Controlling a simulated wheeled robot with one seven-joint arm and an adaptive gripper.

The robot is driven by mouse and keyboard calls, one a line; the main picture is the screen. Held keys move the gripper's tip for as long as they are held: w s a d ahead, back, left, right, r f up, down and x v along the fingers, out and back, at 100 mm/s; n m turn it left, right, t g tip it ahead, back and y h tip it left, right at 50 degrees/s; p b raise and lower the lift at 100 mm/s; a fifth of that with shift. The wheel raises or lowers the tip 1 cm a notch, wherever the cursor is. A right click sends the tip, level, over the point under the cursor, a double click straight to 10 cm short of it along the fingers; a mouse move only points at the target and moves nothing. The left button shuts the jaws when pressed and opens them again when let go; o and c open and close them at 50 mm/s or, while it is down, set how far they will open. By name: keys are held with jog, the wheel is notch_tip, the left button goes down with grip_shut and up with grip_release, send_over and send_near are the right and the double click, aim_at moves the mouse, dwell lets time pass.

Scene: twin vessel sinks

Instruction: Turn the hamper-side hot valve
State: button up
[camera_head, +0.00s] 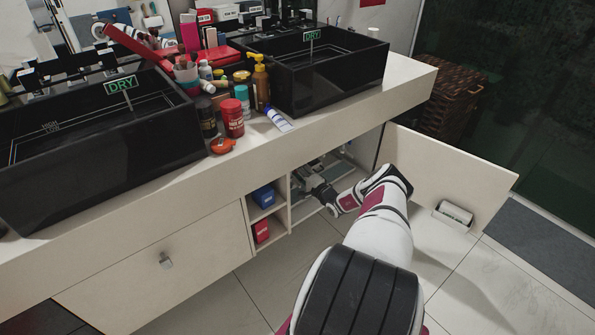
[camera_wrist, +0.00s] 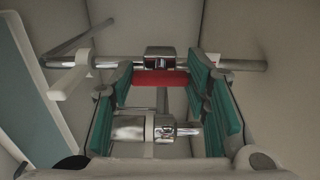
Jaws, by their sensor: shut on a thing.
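In the wrist view, a red valve handle (camera_wrist: 160,78) sits across a horizontal metal pipe (camera_wrist: 110,63), below a shiny metal fitting (camera_wrist: 160,58). My gripper (camera_wrist: 162,83) has its teal-padded fingers on either side of the red handle and is shut on it. Where the pads touch it is hard to see. In the head view, my arm reaches into the open cabinet under the sink on the hamper side, with my gripper (camera_head: 318,192) low inside; the handle cannot be made out there. The wicker hamper (camera_head: 450,98) stands behind the open door.
The open cabinet door (camera_head: 450,172) is right of my arm, with a white roll (camera_head: 456,212) near its lower edge. Small shelves (camera_head: 283,215) border the opening on the left. In the wrist view, a pale lever (camera_wrist: 72,82) and pale panel (camera_wrist: 30,95) are at left.

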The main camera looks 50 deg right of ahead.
dwell(0.3)
jog(key=o, duration=1.2)
jog(key=shift+c, duration=0.2)
jog(key=shift+s, duration=0.15)
jog(key=v, duration=1.1)
jog(key=shift+s, duration=0.35)
jog(key=shift+a+f, duration=0.1)
